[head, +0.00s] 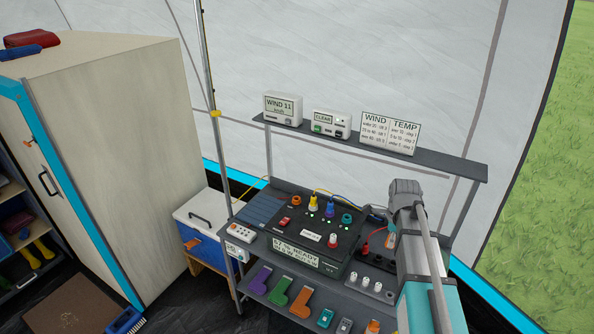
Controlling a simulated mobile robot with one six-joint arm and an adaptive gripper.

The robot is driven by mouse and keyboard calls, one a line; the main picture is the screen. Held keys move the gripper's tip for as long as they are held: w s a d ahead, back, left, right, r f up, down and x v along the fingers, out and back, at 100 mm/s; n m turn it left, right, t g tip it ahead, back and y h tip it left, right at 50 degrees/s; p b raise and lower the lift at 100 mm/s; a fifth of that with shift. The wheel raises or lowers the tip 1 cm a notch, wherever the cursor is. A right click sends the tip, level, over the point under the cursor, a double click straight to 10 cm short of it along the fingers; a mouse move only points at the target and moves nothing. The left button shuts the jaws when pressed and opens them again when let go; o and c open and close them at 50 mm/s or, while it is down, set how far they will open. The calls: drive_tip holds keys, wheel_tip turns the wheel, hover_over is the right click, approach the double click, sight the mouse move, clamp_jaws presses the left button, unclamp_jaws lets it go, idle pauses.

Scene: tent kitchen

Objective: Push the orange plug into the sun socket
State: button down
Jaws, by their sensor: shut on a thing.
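The dark panel (318,228) stands on the bench below the shelf. An orange ring-shaped socket (296,201) is at its upper left, with nothing seen in it. A yellow plug (313,203) and a blue-purple plug (330,208) stand beside it. A teal socket (347,218) is to their right. The symbols by the sockets are too small to read. My arm reaches up the right side and hides part of the bench. A small orange patch (391,241) shows at its left edge; I cannot tell whether it is the orange plug. My jaws are hidden.
A red plug (365,248) with a curved cable stands right of the panel. The shelf (440,167) carries displays and a WIND/TEMP card (391,133). Coloured tools hang or lie along the lower front. A blue-white cooler (205,230) and a tall cabinet (110,150) are left.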

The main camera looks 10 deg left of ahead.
wheel_tip(320, 180, up, 5)
drive_tip(key=p, duration=0.3)
drive_tip(key=shift+p, duration=0.4)
drive_tip(key=shift+s, duration=0.15)
